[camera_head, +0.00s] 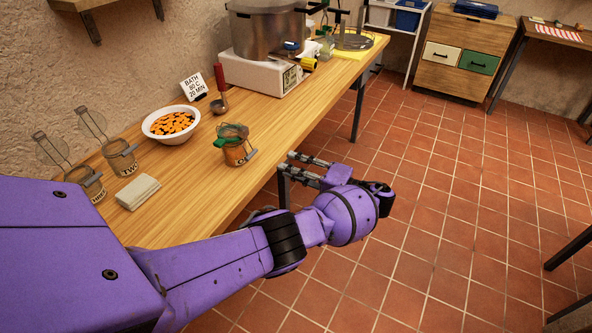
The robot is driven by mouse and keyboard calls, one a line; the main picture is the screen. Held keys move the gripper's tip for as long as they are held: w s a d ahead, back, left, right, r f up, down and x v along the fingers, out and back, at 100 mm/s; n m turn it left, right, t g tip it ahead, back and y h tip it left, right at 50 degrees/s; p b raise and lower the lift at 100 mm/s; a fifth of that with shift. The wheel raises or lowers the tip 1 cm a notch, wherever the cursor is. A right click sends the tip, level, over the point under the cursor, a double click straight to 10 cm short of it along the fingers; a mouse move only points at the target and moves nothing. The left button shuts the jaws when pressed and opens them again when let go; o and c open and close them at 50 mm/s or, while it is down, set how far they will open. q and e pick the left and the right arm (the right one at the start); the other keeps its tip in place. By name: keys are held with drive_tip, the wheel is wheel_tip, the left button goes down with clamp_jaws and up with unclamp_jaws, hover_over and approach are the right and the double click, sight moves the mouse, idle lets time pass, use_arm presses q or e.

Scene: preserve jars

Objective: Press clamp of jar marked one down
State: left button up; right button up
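A filled jar (236,153) with orange contents stands near the front edge of the table. Its lid (232,131) lies over the mouth, a green piece (224,142) shows at the rim, and a grey clamp (251,156) sticks out at its right side. I cannot read a mark on this jar. My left gripper (287,163) is just right of the jar, past the table edge, its fingers pointing left toward the clamp. The fingers are apart with nothing visible between them, and a gap separates them from the jar. My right gripper is out of view.
Two empty jars with raised lids, one marked TWO (121,158) and another (86,184), stand at the left by a folded cloth (138,192).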

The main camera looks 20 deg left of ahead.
use_arm(q)
drive_tip(key=shift+d, duration=0.85)
drive_tip(key=shift+c, duration=0.5)
